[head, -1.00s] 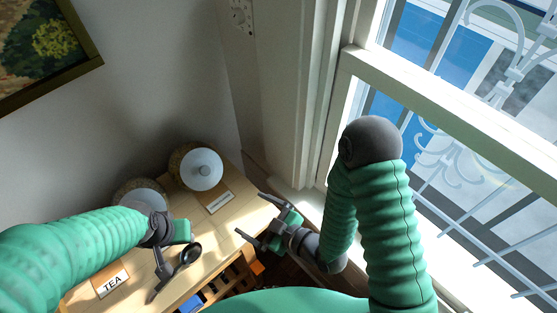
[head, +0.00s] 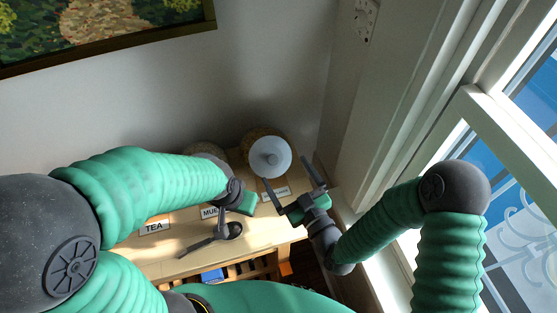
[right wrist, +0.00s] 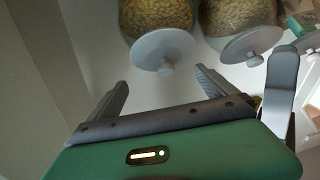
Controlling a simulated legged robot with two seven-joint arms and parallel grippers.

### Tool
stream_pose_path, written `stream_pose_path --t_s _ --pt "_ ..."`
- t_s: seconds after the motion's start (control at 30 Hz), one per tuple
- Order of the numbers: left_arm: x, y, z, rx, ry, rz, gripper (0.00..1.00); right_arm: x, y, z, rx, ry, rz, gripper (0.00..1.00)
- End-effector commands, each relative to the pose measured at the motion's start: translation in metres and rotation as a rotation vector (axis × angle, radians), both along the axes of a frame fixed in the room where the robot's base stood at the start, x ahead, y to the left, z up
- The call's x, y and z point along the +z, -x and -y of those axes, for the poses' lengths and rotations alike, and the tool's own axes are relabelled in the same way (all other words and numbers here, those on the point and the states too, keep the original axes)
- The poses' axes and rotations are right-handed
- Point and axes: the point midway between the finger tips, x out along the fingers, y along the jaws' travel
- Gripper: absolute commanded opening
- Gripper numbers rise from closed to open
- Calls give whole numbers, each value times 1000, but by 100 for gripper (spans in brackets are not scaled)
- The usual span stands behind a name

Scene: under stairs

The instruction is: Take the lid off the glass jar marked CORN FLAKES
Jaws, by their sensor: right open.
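A glass jar (head: 258,135) with yellowish-brown contents stands in the back corner of the wooden top, with a pale round knobbed lid (head: 266,158) on it. Its label (head: 275,193) is too small to read, so I cannot tell whether it says CORN FLAKES. The jar (right wrist: 158,14) and its lid (right wrist: 163,50) also show in the right wrist view. My right gripper (head: 287,170) is open and empty, its fingers spread toward the lid's front right, apart from it. My left gripper (head: 208,243) is low over the top, left of that label; its jaws are unclear.
A second lidded jar (right wrist: 238,15) stands beside the first; in the head view my left arm mostly hides it. Labels reading TEA (head: 155,227) and "MU…" (head: 210,212) lie along the wooden top. A wall and window frame (head: 400,130) bound the right side.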

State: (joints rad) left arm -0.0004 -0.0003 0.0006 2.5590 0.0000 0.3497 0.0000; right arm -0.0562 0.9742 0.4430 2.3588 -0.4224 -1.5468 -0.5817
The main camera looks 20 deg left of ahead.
Motion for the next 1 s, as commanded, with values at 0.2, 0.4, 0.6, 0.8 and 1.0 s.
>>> stream_pose_path --t_s 0.2,0.4,0.6,0.8,1.0 --pt "12 1 0 1 0 -2 36 2 -30 -33 1 0 1 96" --pt "14 1 0 1 0 -2 36 0 -41 -41 2 0 -2 96" --pt "13 1 0 1 0 -2 36 -1 -41 -39 2 -1 -4 96" --pt "13 1 0 1 0 -2 36 -1 -41 -40 1 1 -2 71" --pt "13 1 0 1 0 -2 36 -1 -42 -40 0 2 -1 45"
